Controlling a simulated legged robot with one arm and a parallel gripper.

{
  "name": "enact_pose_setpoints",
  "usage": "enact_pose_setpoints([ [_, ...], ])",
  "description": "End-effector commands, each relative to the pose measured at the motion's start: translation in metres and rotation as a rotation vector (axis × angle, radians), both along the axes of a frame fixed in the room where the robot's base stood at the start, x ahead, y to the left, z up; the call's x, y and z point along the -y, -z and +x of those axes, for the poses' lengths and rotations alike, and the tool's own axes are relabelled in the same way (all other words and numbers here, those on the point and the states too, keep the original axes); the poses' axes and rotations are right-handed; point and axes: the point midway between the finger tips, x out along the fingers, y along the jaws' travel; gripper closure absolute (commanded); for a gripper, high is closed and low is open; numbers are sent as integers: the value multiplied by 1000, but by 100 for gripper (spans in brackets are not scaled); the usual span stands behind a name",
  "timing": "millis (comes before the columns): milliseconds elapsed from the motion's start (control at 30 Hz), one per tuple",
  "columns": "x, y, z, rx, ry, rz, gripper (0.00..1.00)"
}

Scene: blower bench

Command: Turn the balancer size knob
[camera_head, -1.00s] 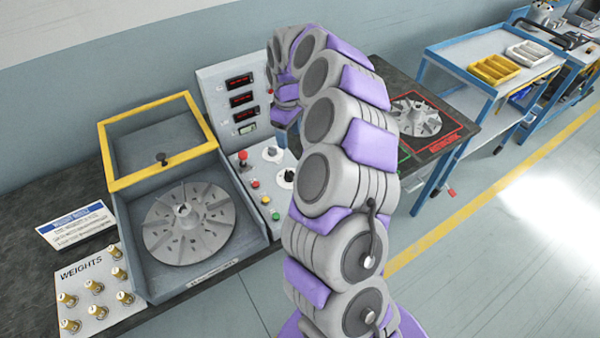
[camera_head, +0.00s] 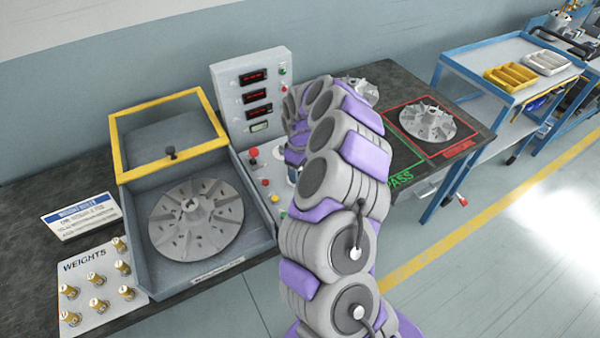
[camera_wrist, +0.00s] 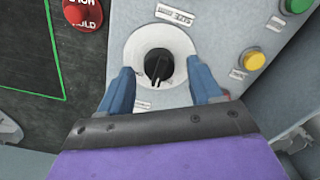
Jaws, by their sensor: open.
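A black knob (camera_wrist: 158,66) on a round white dial plate (camera_wrist: 140,42) is on the grey control panel in the wrist view. Small lettering above the plate is too blurred to read fully. My gripper (camera_wrist: 160,82) is open, with one blue finger on each side of the knob's lower part. In the head view my own arm hides the knob and most of my gripper.
A red button (camera_wrist: 82,14), a yellow button (camera_wrist: 252,60) and a green button (camera_wrist: 296,5) sit near the knob. The balancer's finned disc (camera_head: 196,219) lies left of the panel. A display tower (camera_head: 250,98) rises behind. The weights board (camera_head: 92,286) is at left.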

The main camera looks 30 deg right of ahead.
Motion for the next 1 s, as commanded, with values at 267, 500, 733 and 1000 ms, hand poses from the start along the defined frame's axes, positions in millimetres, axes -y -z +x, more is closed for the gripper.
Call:
enact_pose_setpoints([
  [267, 2, 12, 1, 4, 0, 0, 36],
  [500, 2, 12, 1, 3, 0, 1, 40],
  [733, 2, 12, 1, 3, 0, 1, 62],
  [1000, 2, 11, 1, 4, 0, 0, 88],
])
